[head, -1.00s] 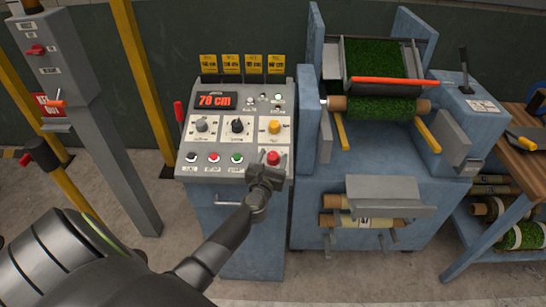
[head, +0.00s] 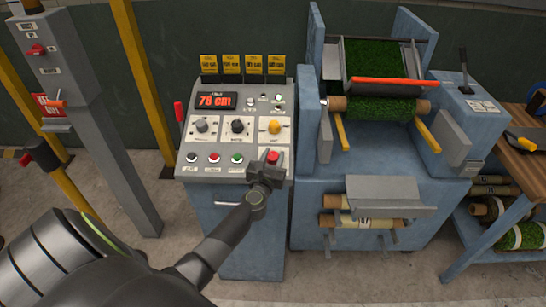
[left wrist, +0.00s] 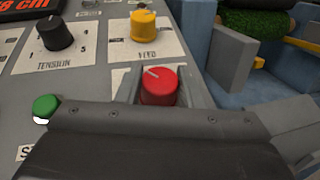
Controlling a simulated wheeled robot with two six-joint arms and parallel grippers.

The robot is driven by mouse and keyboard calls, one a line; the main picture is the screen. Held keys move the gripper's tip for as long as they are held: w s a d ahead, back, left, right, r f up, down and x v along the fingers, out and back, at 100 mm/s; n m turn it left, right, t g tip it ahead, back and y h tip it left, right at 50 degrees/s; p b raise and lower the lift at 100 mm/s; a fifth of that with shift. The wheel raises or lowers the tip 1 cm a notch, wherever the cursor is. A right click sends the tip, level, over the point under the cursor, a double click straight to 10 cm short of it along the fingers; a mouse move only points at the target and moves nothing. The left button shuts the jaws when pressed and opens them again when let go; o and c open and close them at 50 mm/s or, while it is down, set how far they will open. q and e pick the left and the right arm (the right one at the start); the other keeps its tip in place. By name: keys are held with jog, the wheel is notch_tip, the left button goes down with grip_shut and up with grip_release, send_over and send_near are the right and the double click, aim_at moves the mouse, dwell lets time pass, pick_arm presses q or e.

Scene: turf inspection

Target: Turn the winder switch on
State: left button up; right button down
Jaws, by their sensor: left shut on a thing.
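The control panel (head: 206,172) stands in front of me with a red display, knobs and push buttons. A red rotary knob (head: 273,156) sits at its lower right, taken as the winder switch; its label is hidden. In the left wrist view the red knob (left wrist: 159,86) has a white pointer mark tilted toward the upper left. My left gripper (head: 271,162) reaches the knob from the front, with a finger on each side, and is shut on it. The gripper body covers the panel's lower right corner. My right gripper is not in view.
A yellow knob (head: 274,127) and a black tension knob (left wrist: 58,35) lie beyond the red one. A green button (left wrist: 45,106) is left of the gripper. The blue turf machine (head: 345,160) stands close on the right, and a grey post (head: 100,120) on the left.

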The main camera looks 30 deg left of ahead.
pick_arm(q)
jog(key=shift+h, duration=0.3)
jog(key=shift+a+m+h, duration=0.1)
jog(key=shift+m+h, duration=0.6)
jog(key=shift+m, duration=0.2)
jog(key=shift+m+t+h, duration=0.3)
jog(key=shift+m+h, duration=0.7)
jog(key=shift+h, duration=0.1)
jog(key=m+h+b, duration=0.1)
jog(key=m+h, duration=0.2)
jog(key=h, duration=0.1)
jog(key=shift+f, duration=0.1)
jog(key=m+g+h+b, duration=0.5)
jog(key=m+h+b, duration=0.1)
jog(key=m+b, duration=0.1)
jog(key=shift+w+h, duration=0.1)
jog(key=shift+h, duration=0.3)
jog(key=m+g+h+b, duration=0.2)
jog(key=m+g, duration=0.1)
jog(key=shift+m+g, duration=0.3)
jog(key=shift+g, duration=0.1)
jog(key=shift+m+g+h+b, duration=0.5)
jog(key=shift+m+g+b, duration=0.25)
jog(key=shift+m+g, duration=0.45)
jog(key=shift+g, duration=0.4)
